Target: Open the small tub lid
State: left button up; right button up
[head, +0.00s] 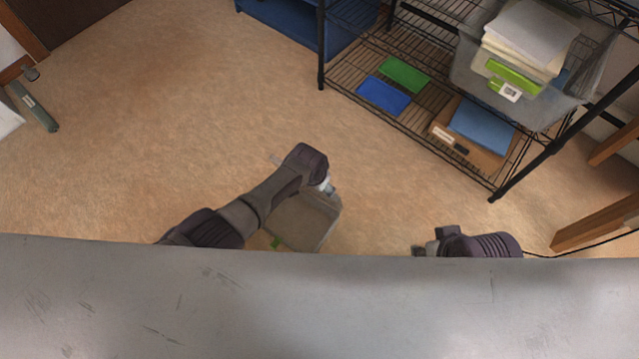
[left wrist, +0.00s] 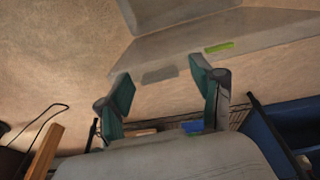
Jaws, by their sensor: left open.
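A small translucent grey tub (head: 308,222) sits low in the middle of the head view, partly hidden by my left arm and the grey metal surface. A green latch (head: 275,243) shows on its near left side. In the left wrist view a grey tub (left wrist: 265,38) with a green latch (left wrist: 219,47) lies beyond the fingers. I cannot tell how its lid sits. My left gripper (head: 328,186) is over the tub's far edge; its teal-padded fingers (left wrist: 160,92) are apart with nothing visibly held. My right gripper (head: 424,248) is right of the tub, its finger opening unclear.
A grey metal surface (head: 320,310) fills the bottom of the head view. A black wire rack (head: 355,70) at upper right holds green and blue flat items and a bin (head: 480,75) of papers. Wooden legs (head: 595,222) stand at right. Floor at left is mostly clear.

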pick_arm(q)
jog(key=shift+r, duration=0.15)
jog(key=v, duration=1.1)
jog(key=shift+r, duration=0.35)
jog(key=shift+s+a, duration=0.1)
jog(key=shift+a, duration=0.05)
